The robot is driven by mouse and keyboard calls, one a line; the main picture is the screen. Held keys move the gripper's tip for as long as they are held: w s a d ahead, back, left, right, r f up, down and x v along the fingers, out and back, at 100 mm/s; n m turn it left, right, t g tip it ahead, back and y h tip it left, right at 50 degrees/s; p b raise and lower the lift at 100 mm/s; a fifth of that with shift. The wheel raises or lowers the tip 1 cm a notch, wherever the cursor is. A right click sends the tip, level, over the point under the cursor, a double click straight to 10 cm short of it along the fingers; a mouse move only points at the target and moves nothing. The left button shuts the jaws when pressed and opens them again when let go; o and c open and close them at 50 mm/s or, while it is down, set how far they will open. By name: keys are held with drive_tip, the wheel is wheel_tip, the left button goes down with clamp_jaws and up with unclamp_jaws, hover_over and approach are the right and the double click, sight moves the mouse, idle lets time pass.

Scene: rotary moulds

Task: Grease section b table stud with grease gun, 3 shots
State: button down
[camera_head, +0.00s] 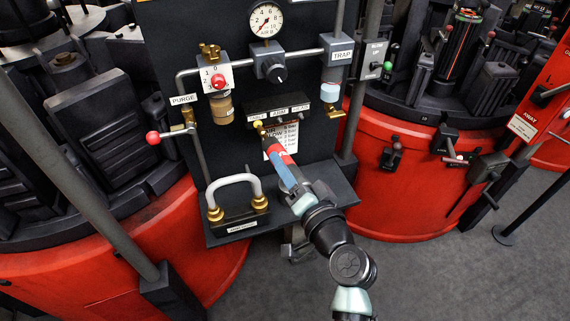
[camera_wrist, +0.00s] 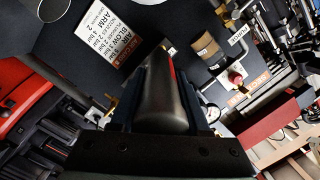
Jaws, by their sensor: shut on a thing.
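My gripper (camera_head: 286,177) is in front of the dark panel in the head view, its blue fingers pointing up and left. In the wrist view my gripper (camera_wrist: 167,80) is shut on a dark cylindrical tool (camera_wrist: 165,100) lying lengthwise between the fingers. I cannot tell for sure whether this is the grease gun. A red part (camera_head: 278,156) shows just beyond the fingers in the head view, over the printed sign. Contact with the panel cannot be told. The section B table stud cannot be made out.
The dark panel (camera_head: 175,35) carries a gauge (camera_head: 266,19), a PURGE label (camera_head: 183,99), a TRAP unit (camera_head: 334,70) and a shelf with a U-shaped hose (camera_head: 235,182). Red round machines (camera_head: 415,195) stand on both sides. Grey floor (camera_head: 470,275) is open at lower right.

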drive_tip(key=shift+a+f+b+v, duration=0.1)
drive_tip(key=shift+a+b+v, duration=0.1)
drive_tip(key=shift+v, duration=1.55)
drive_tip(key=shift+a+f+b+v, duration=0.1)
drive_tip(key=shift+b+v, duration=0.1)
drive_tip(key=shift+v, duration=1.55)
drive_tip(key=shift+s, duration=0.2)
